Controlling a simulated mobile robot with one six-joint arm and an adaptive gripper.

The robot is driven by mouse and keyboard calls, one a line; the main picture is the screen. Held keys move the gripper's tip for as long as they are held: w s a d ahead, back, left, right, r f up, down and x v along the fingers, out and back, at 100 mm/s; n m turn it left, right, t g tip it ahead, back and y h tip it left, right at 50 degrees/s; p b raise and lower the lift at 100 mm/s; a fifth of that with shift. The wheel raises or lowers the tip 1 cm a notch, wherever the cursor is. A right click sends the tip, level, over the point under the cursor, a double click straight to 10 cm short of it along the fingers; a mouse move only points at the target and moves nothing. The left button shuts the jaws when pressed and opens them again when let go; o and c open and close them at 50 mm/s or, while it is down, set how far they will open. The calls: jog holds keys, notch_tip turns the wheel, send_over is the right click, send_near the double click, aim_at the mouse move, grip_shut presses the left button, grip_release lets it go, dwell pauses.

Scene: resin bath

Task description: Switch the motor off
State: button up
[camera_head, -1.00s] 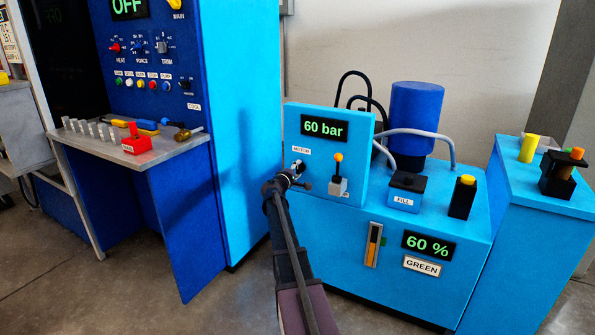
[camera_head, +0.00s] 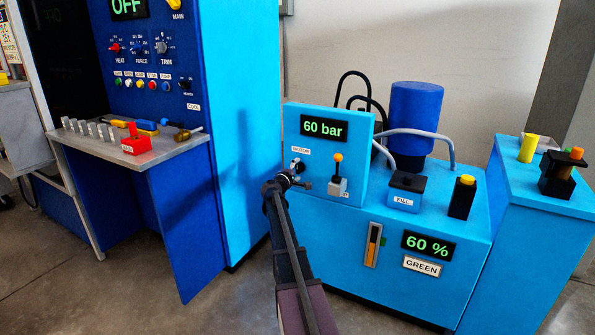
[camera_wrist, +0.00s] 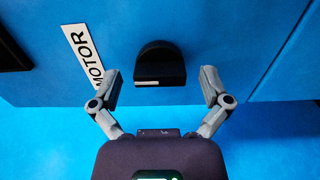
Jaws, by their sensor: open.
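The motor switch is a rounded black knob (camera_wrist: 160,64) with a pale line along its front edge, on the blue panel beside the white MOTOR label (camera_wrist: 84,55). In the head view the knob (camera_head: 296,164) shows small below the MOTOR label (camera_head: 301,150), partly hidden by my gripper. My gripper (camera_wrist: 161,88) is open and empty, its fingers spread on either side of the knob, just short of it and apart from it. In the head view my gripper (camera_head: 291,180) is just in front of the panel. The panel's display (camera_head: 324,127) reads 60 bar.
An orange-tipped lever (camera_head: 338,176) stands right of the knob on the same panel. A FILL box (camera_head: 406,191) and a yellow-topped black post (camera_head: 462,197) stand further right. A tall blue cabinet (camera_head: 243,120) rises to the left.

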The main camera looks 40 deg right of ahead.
jog(key=v, duration=1.2)
dwell(0.6)
jog(key=s+a+f+m+g+y+p, duration=0.2)
jog(key=s+a+f+y, duration=0.5)
jog(key=a, duration=0.7)
jog(key=s+a+f+m+g+y+p, duration=0.1)
jog(key=s+a+f+g+y, duration=0.2)
jog(key=s+a, duration=0.9)
jog(key=s+a+f+m+g+y+p, duration=0.2)
jog(key=s+a+f+y, duration=0.35)
jog(key=a, duration=1.15)
notch_tip(320, 180, up, 40)
jog(key=w+y+p, duration=0.1)
jog(key=p, duration=3.7)
jog(key=shift+w, duration=0.3)
jog(key=shift+f, duration=0.1)
